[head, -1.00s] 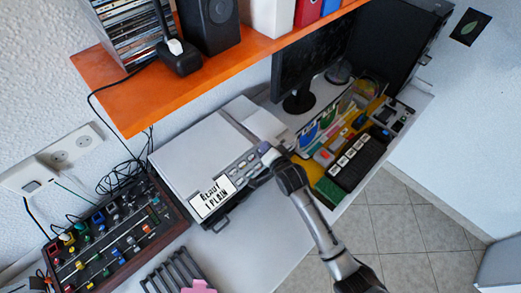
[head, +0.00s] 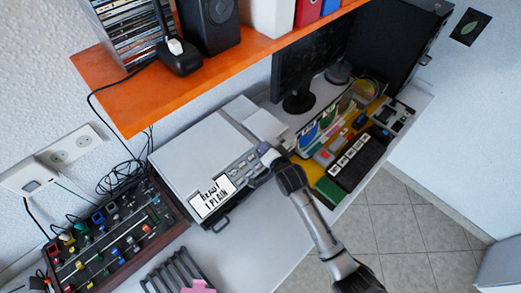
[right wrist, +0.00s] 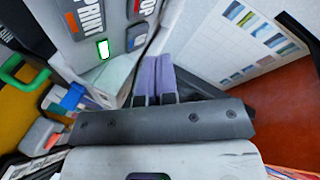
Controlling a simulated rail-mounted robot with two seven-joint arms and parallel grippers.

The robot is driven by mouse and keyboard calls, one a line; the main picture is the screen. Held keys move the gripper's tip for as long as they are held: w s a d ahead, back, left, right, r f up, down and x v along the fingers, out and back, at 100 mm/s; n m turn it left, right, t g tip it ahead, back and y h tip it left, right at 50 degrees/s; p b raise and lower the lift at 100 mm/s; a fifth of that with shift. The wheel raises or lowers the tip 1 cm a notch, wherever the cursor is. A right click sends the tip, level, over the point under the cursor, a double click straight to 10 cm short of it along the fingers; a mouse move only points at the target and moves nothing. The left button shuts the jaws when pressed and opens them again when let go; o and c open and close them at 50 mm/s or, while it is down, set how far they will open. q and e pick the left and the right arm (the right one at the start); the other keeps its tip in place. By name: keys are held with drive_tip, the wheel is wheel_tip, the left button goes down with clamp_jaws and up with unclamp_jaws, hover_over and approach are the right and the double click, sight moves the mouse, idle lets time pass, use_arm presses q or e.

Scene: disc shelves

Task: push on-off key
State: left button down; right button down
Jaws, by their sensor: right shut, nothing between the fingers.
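A pale grey machine (head: 195,150) like a printer stands on the desk, with a white display reading "READY 1 PLAIN" (head: 212,197) and a row of grey keys (head: 240,168) along its front edge. My right gripper (head: 264,148) is at the right end of this row. In the right wrist view its purple fingers (right wrist: 154,76) are together and empty. There the key panel shows a green-lit key (right wrist: 103,48) and a grey key with a blue mark (right wrist: 137,40), left of the fingers. I cannot tell which key is on-off, or whether the fingertips touch anything. My left gripper is not in view.
An orange shelf (head: 145,100) hangs over the back of the desk. A mixer panel (head: 110,245) is at the left. A black rack (head: 178,272) is in front.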

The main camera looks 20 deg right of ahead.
drive_tip(key=shift+w+a+f, duration=0.1)
drive_tip(key=shift+f, duration=0.1)
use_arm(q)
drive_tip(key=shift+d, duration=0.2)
use_arm(e)
drive_tip(key=shift+f, duration=0.15)
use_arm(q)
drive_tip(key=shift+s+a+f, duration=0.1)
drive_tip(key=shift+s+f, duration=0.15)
use_arm(e)
drive_tip(key=shift+f, duration=0.6)
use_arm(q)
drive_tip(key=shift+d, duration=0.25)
use_arm(e)
drive_tip(key=shift+f, duration=0.25)
drive_tip(key=shift+r+p, duration=0.65)
drive_tip(key=shift+r, duration=0.1)
drive_tip(key=shift+a+r+p, duration=0.15)
drive_tip(key=shift+r+p, duration=0.15)
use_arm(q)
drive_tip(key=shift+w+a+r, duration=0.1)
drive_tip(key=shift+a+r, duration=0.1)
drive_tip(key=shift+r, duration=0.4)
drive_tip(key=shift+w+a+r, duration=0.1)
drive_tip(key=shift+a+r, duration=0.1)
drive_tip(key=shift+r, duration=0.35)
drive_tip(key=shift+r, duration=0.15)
use_arm(e)
drive_tip(key=shift+r, duration=0.25)
